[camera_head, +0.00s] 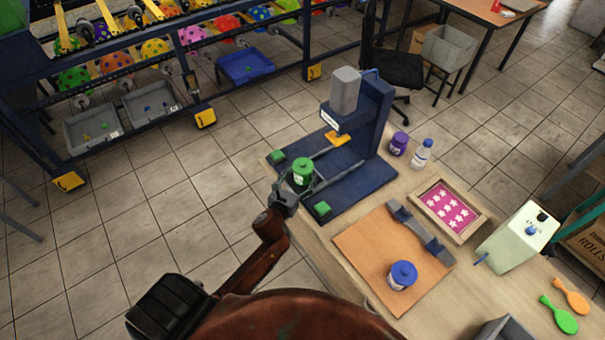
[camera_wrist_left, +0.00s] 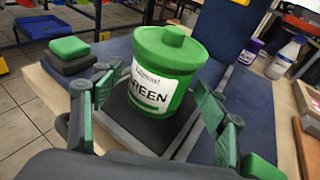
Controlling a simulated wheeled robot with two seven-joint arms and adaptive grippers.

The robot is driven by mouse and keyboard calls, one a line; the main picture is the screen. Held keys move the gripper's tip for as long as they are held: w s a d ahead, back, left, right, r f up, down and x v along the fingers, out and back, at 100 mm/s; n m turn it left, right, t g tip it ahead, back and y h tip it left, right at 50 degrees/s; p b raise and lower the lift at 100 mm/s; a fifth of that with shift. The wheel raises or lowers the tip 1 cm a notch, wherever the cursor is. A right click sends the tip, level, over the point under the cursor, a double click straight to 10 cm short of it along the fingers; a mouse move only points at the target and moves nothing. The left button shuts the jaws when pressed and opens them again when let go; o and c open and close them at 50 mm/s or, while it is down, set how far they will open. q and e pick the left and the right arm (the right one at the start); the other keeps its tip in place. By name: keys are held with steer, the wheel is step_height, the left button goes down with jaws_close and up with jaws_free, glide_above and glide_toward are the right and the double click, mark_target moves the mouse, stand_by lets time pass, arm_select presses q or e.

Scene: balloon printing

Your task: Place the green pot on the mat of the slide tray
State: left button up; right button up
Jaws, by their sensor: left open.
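The green pot (camera_head: 302,172), with a green lid and a white label, stands upright on the dark mat (camera_wrist_left: 150,131) of the slide tray, at the front of the blue press base. The pot fills the middle of the left wrist view (camera_wrist_left: 168,75). The tray's grey side rails (camera_wrist_left: 118,133) run either side of the mat. My left gripper (camera_head: 296,188) is open at the near side of the pot. In the left wrist view its fingers (camera_wrist_left: 160,105) are spread to the left and right of the pot, with visible gaps. My right gripper is not in view.
The press head (camera_head: 345,92) stands behind the pot. Green buttons (camera_head: 278,156) sit at the base's front corners. A purple pot (camera_head: 399,143), a bottle (camera_head: 422,154), a star-patterned frame (camera_head: 447,207) and a blue pot (camera_head: 402,275) are on the table to the right.

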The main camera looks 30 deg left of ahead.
arm_select(q)
steer(key=v, duration=1)
steer(key=shift+s+p, duration=0.15)
steer(key=shift+p, duration=0.15)
